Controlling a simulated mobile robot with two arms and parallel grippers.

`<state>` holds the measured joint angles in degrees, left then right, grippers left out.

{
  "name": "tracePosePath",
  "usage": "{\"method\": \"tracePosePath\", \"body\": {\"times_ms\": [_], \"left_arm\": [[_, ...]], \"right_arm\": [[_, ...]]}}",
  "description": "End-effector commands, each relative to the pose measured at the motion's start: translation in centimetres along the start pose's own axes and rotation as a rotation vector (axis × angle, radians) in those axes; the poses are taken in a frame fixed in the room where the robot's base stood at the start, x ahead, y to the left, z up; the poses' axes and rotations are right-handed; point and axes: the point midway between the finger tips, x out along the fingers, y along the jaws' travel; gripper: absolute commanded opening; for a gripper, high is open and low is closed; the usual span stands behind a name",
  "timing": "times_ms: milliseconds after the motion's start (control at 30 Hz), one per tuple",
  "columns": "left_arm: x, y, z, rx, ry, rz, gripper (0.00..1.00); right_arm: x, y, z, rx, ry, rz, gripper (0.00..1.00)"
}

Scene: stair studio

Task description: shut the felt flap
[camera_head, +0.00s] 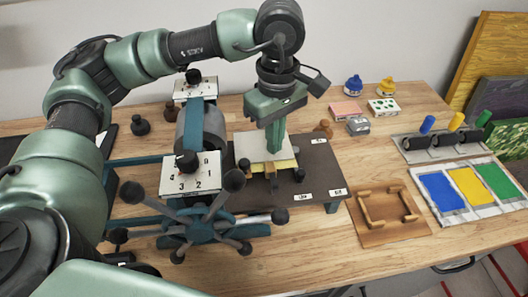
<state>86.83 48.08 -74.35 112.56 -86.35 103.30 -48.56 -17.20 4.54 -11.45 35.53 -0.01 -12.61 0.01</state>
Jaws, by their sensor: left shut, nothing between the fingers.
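A pale cream sheet (248,147), which looks like the felt flap, is on the dark press bed (318,158) just right of the roller. I cannot tell how far it is folded over. A yellowish piece (287,165) shows at its near edge. My left gripper (274,150) points straight down over the cream sheet, its green fingers shut with nothing between them. The fingers hide part of the sheet, and I cannot tell whether they touch it. My right gripper is not in view.
The press roller (214,132) and spoked wheel (205,228) stand left of the bed. A wooden frame (371,226) lies right of it. Blue, yellow and green ink panels (443,192) lie further right. Ink bottles (353,86) and small blocks (382,107) stand behind. The front right tabletop is clear.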

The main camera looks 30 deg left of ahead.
Motion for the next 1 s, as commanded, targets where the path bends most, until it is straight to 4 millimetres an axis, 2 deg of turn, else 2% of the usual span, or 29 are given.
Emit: {"method": "tracePosePath", "body": {"times_ms": [100,500,1000], "left_arm": [[-1.4,0.1,-0.1,-0.002,0.001,0.004,0.00],[-4.6,0.1,-0.1,-0.004,0.002,0.007,0.00],[-4.8,0.1,-0.2,-0.004,0.003,0.008,0.00]], "right_arm": [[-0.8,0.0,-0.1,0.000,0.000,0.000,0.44],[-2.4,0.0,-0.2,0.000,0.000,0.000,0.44],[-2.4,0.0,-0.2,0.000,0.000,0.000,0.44]]}}
